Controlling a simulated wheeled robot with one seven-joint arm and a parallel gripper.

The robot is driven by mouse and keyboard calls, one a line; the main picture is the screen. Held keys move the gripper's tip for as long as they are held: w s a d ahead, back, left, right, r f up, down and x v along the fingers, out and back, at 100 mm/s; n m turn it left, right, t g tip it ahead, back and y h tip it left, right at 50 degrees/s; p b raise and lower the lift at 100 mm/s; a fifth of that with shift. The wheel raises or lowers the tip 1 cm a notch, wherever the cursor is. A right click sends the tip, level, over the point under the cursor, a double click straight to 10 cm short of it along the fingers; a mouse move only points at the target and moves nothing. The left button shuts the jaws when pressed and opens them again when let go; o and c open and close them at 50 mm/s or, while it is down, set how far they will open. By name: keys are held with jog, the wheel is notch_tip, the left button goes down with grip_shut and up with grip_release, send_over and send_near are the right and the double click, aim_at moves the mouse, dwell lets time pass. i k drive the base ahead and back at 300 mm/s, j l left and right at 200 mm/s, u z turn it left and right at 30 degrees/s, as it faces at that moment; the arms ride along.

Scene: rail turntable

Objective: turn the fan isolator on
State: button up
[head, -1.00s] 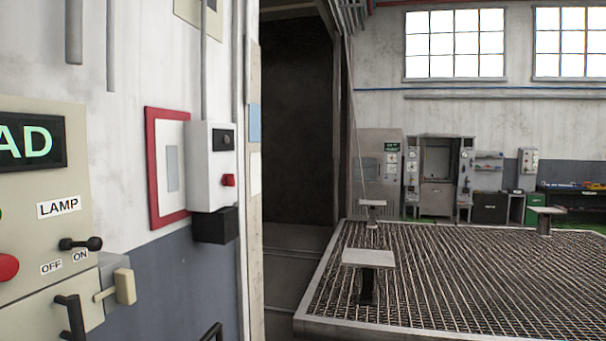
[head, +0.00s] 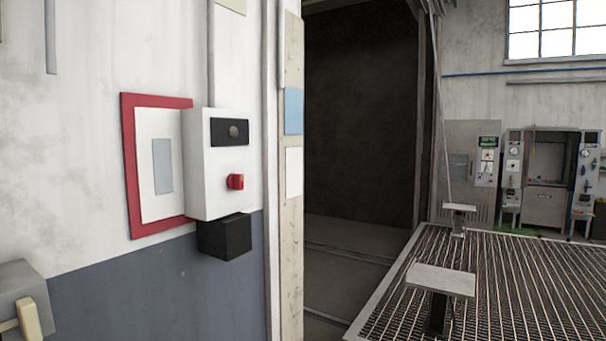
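A white wall box (head: 202,163) with a red knob (head: 235,181) and a black panel with a round grey button (head: 232,132) hangs on the wall left of the dark doorway. A black box (head: 226,236) sits right under it. It carries no label that I can read, so I cannot tell whether it is the fan isolator. The knob's on or off position is too small to tell. My gripper is not in view.
A red-framed panel (head: 128,165) is beside the wall box. A grey box with a cream handle (head: 27,318) juts from the wall at lower left. A dark doorway (head: 360,120) opens at centre. A grated platform with posts (head: 440,280) and machines (head: 548,175) are at right.

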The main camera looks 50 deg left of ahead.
aim_at(235, 181)
jog(key=i+u, duration=0.25)
jog(key=i, duration=0.25)
jog(key=i+l+u, duration=0.25)
jog(key=i, duration=0.25)
jog(key=i+l+u, duration=0.2)
jog(key=i, duration=0.25)
jog(key=i+j+u, duration=0.1)
jog(key=u, duration=0.35)
jog(key=i+u, duration=0.25)
jog(key=u, duration=0.2)
jog(key=i+l+u, duration=0.1)
jog(key=u, duration=0.35)
jog(key=i+l+u, duration=0.15)
jog(key=u, duration=0.3)
jog(key=i+l+u, duration=0.25)
jog(key=u, duration=0.2)
jog(key=i+l+u, duration=0.15)
jog(key=u, duration=0.35)
jog(key=l, duration=0.05)
